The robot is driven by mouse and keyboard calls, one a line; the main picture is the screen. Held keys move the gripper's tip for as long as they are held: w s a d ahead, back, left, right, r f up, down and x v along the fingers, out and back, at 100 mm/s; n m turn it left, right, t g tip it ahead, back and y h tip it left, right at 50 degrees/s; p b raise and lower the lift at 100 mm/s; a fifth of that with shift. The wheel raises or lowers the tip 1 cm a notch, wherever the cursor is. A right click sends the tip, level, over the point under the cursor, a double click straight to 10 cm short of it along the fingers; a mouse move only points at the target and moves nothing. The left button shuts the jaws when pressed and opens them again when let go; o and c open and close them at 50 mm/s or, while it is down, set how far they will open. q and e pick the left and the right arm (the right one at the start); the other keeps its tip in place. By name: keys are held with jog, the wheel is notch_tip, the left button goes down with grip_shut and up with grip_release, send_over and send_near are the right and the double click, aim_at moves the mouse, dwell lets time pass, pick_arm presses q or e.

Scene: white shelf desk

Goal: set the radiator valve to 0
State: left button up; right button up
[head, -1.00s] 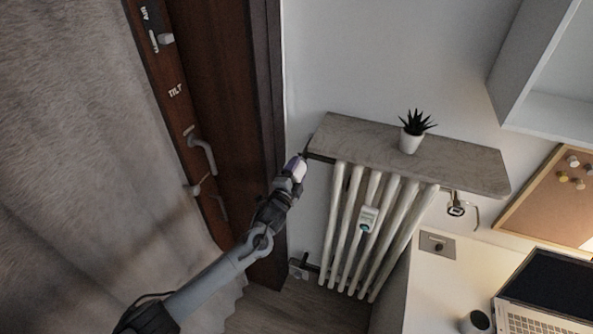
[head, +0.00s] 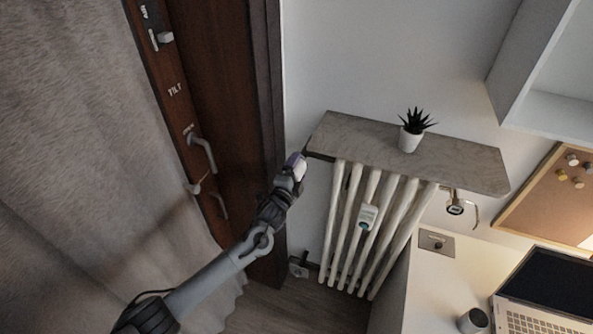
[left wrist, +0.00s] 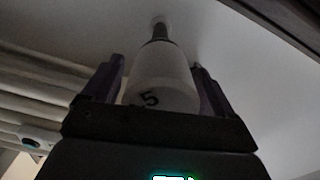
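The radiator valve knob (left wrist: 165,78) is white, with a grey stem rising from it to the wall; a dark "5" shows tilted on its side in the left wrist view. My left gripper (left wrist: 163,82) has a purple finger on each side of the knob, close against it, and appears shut on it. In the head view my left gripper (head: 297,165) is at the upper left end of the radiator (head: 372,225), and hides most of the knob. The knob's other numbers are not visible. My right gripper is not in view.
A stone shelf (head: 455,165) with a potted plant (head: 411,131) lies above the radiator. A dark door frame (head: 268,90) stands close left of my gripper. A small white device (head: 367,216) hangs on the ribs. The desk (head: 435,285) is at lower right.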

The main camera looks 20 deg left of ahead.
pick_arm(q)
jog(key=shift+s, duration=0.1)
jog(key=shift+s+a, duration=0.1)
jog(key=shift+s, duration=0.4)
jog(key=s+p, duration=0.1)
jog(key=s, duration=0.8)
jog(key=shift+s+a, duration=0.15)
jog(key=shift+s, duration=0.15)
